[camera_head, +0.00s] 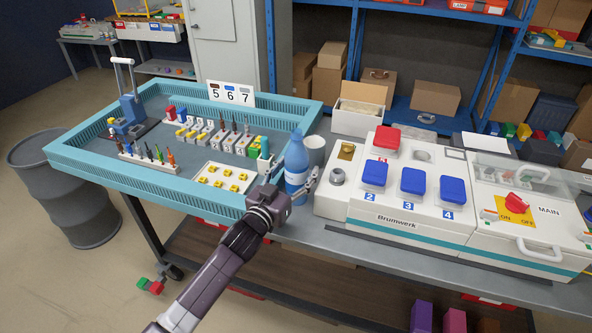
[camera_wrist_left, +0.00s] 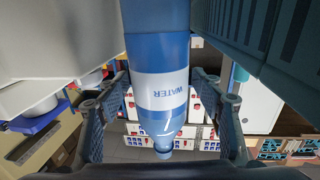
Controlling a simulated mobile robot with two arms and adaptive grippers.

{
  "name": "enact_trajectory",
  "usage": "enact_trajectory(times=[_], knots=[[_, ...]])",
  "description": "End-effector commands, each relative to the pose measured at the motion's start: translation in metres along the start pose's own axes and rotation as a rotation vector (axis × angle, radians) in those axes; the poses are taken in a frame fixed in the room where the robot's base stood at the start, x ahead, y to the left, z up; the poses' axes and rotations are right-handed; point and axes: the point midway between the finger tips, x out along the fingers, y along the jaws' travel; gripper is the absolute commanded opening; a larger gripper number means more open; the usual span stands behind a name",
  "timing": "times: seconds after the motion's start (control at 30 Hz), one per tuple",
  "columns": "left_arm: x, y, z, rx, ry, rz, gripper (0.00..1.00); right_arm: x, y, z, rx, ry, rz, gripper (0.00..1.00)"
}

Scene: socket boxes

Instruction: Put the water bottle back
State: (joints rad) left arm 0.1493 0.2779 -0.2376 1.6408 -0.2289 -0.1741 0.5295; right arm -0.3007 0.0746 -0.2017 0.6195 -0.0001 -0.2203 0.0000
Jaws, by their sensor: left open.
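The blue water bottle (camera_head: 296,158) stands upright on the grey bench top, between the blue-edged tray table and the white Brumwerk panel. Its white WATER label shows in the left wrist view, where the bottle (camera_wrist_left: 160,48) hangs top-down in the picture. My left gripper (camera_head: 290,188) is at the bottle's lower part, with its fingers open. In the left wrist view the fingers stand on either side of the bottle, with gaps visible. The far side of the bottle is hidden. My right gripper is not in view.
A grey cup (camera_head: 315,150) stands close behind the bottle. The white Brumwerk panel (camera_head: 395,222) with blue and red covers is to the right. The tray table (camera_head: 75,168) at left holds tools, small blocks and a 5-6-7 sign (camera_head: 231,94). A barrel (camera_head: 68,200) stands at far left.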

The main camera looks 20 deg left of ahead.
Motion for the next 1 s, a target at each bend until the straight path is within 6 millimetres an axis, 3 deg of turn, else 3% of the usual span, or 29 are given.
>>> enact_trajectory(times=[0.13, 0.27, 0.7, 1.0], knots=[[-0.002, 0.000, -0.004, 0.000, -0.001, 0.000, 0.61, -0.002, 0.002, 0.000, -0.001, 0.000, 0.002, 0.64], [-0.019, 0.000, -0.001, 0.000, -0.002, -0.001, 0.61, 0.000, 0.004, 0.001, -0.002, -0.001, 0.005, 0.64], [-0.102, 0.000, -0.002, 0.000, -0.001, 0.000, 0.61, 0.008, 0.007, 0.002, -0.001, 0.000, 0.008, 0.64], [-0.120, 0.000, -0.004, 0.000, 0.001, 0.000, 0.61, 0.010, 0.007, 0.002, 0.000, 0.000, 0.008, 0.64]])
